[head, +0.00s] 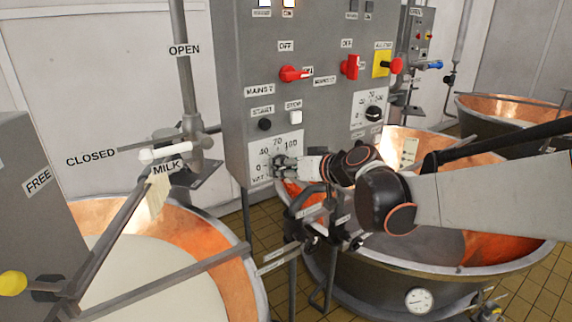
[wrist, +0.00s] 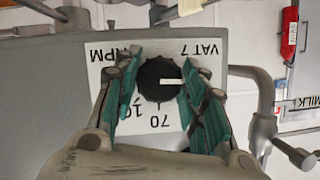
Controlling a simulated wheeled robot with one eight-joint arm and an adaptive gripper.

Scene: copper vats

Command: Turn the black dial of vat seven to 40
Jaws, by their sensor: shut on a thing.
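The black dial of vat seven (wrist: 158,80) sits on a white scale plate (wrist: 113,62), which appears upside down in the wrist view. My gripper (wrist: 164,72) is shut on the dial, one green-padded finger on each side. The dial's white pointer (wrist: 172,82) points right in the wrist view, toward one finger. That finger hides the mark there. The 70 shows below the dial, and the 100 is partly covered.
The grey cabinet (head: 241,60) also carries a red switch (head: 293,74), a yellow-backed stop button (head: 382,64) and another black dial (head: 373,112). A milk pipe lever (head: 166,153) stands left. Copper vats flank the cabinet, one (head: 335,262) under my arm.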

